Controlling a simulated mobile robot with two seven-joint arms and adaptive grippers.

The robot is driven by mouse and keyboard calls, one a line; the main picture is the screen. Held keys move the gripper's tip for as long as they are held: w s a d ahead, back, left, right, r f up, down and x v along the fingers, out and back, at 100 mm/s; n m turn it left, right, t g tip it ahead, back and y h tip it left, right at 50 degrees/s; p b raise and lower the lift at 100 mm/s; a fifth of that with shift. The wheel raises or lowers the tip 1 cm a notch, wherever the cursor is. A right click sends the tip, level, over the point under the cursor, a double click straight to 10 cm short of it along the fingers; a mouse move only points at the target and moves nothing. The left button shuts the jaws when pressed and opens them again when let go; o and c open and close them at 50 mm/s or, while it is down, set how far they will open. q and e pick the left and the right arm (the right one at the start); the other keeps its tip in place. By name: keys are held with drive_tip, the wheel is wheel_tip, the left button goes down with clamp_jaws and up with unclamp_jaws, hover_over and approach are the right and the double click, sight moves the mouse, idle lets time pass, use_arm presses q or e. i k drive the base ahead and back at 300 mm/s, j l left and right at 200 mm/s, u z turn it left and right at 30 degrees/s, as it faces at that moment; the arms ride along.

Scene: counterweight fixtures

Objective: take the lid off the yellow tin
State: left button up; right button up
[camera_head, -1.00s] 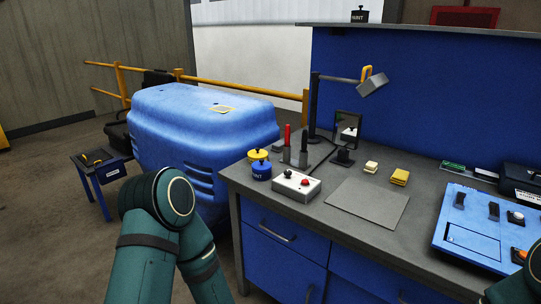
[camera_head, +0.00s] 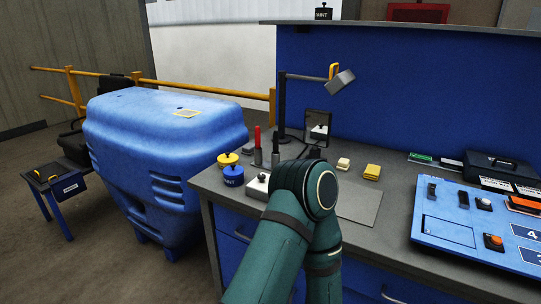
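The yellow tin (camera_head: 228,160) stands at the left end of the grey workbench, close behind a blue paint tin (camera_head: 233,176). A small dark knob shows on its top, and its lower part is partly covered by the blue tin. A green arm of mine rises from the bottom middle, its rounded joint to the right of the tins. Neither gripper shows in the view, so their state cannot be seen.
A red-handled tool (camera_head: 257,145) and a lamp (camera_head: 340,80) stand behind. A blue switch panel (camera_head: 450,232) lies at right; a blue moulded housing (camera_head: 160,150) stands left of the bench.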

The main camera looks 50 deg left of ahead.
sight(228, 158)
drive_tip(key=j+z, duration=0.4)
drive_tip(key=k+j+z, duration=0.15)
drive_tip(key=j+z, duration=0.2)
drive_tip(key=k+j+z, duration=0.15)
drive_tip(key=j, duration=0.15)
drive_tip(key=k+j+z, duration=0.2)
drive_tip(key=j, duration=0.15)
drive_tip(key=j+z, duration=0.15)
drive_tip(key=j, duration=0.15)
drive_tip(key=k+j+z, duration=0.1)
drive_tip(key=k+j, duration=0.15)
drive_tip(key=j, duration=0.15)
drive_tip(key=k+j+z, duration=0.15)
drive_tip(key=k+j, duration=0.75)
drive_tip(key=j, duration=0.25)
